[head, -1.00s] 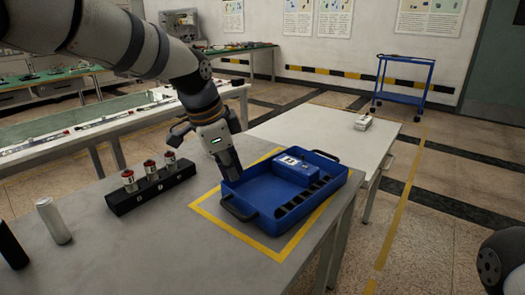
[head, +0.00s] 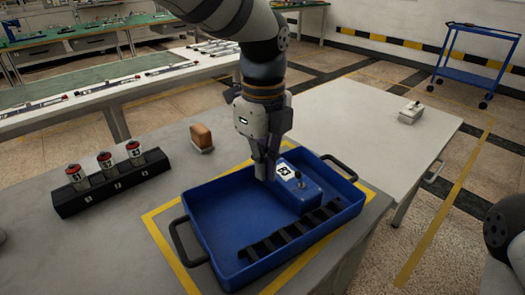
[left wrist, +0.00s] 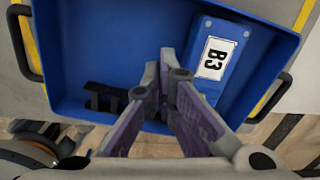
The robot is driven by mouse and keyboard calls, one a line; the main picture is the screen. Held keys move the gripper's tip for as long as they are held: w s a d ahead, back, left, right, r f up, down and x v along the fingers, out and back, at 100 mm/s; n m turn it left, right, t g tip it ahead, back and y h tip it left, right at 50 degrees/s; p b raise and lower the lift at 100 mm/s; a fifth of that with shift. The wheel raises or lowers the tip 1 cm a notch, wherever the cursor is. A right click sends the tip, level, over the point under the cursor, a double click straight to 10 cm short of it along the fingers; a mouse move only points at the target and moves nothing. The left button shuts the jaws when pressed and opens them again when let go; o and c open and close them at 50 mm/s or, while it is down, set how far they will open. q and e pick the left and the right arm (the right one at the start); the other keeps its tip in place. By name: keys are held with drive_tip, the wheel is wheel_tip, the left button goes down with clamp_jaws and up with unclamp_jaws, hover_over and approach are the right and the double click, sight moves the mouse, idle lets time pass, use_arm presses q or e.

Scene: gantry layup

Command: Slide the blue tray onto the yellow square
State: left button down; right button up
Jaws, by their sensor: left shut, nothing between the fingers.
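The blue tray (head: 215,210) lies on the grey table over the yellow square (head: 158,236). Yellow line shows at its left, behind it, at its right and along its front. Its left handle (head: 181,246) is close to the left line. A blue box (head: 306,197) labelled B3 sits in the tray's back right part, beside a black slotted strip (head: 290,233). My left gripper (head: 265,176) is shut and empty, pointing down over the tray beside the box. In the left wrist view its fingers (left wrist: 170,62) are together in front of the tray floor. Whether they touch the tray is unclear.
A black rack (head: 112,184) with red-topped cylinders stands to the left. A brown block (head: 201,137) is behind the tray. A paler table (head: 355,115) adjoins at the back right, with a small white object (head: 411,112). A blue cart (head: 470,60) stands beyond.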

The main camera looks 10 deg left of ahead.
sight(239, 171)
use_arm(q)
wheel_tip(239, 171, down, 6)
drive_tip(key=shift+w+a+r, duration=0.1)
drive_tip(key=shift+w+r, duration=0.05)
drive_tip(key=w+a, duration=0.1)
drive_tip(key=a, duration=0.2)
drive_tip(key=shift+w+r, duration=0.15)
drive_tip(key=shift+w, duration=0.35)
drive_tip(key=shift+a, duration=0.1)
drive_tip(key=shift+w+a, duration=0.4)
drive_tip(key=shift+a, duration=0.25)
drive_tip(key=shift+w+a, duration=0.35)
drive_tip(key=shift+a, duration=0.25)
drive_tip(key=shift+s+d+r, duration=0.1)
drive_tip(key=shift+d, duration=0.05)
